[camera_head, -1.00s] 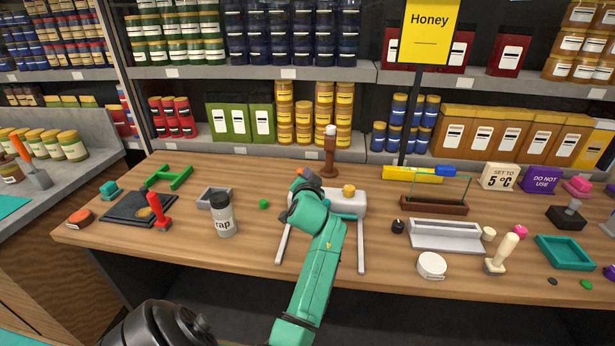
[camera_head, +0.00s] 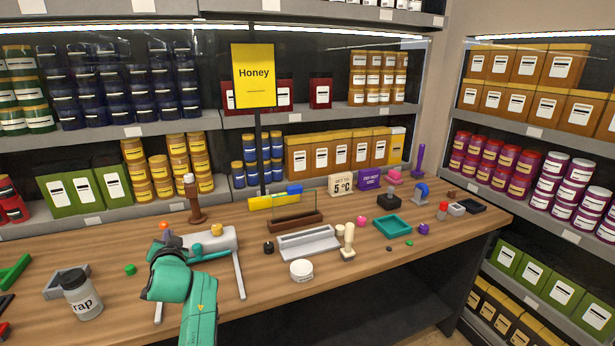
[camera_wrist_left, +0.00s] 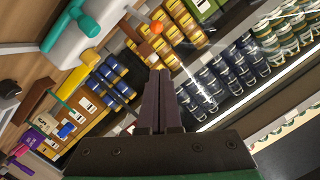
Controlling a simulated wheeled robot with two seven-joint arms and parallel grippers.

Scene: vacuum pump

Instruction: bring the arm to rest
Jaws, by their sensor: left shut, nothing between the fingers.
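My teal left arm (camera_head: 195,300) reaches up from the bottom of the head view. Its gripper (camera_head: 168,240) is mostly hidden behind the wrist, over the workbench beside a white device (camera_head: 212,240) with a yellow knob and long pale legs. In the left wrist view the two dark fingers (camera_wrist_left: 158,85) lie together, shut with nothing between them. That view also shows the white device (camera_wrist_left: 75,45) and an orange knob (camera_wrist_left: 157,27) beyond the fingertips. I cannot tell whether the arm touches the device. My right gripper is not in view.
The wooden workbench (camera_head: 330,290) holds a jar (camera_head: 82,295), a brown pepper-mill-like object (camera_head: 194,205), a white round tub (camera_head: 302,270), a grey tray (camera_head: 310,243) and a teal tray (camera_head: 392,226). A Honey sign (camera_head: 254,75) rises behind it. Stocked shelves stand behind and right.

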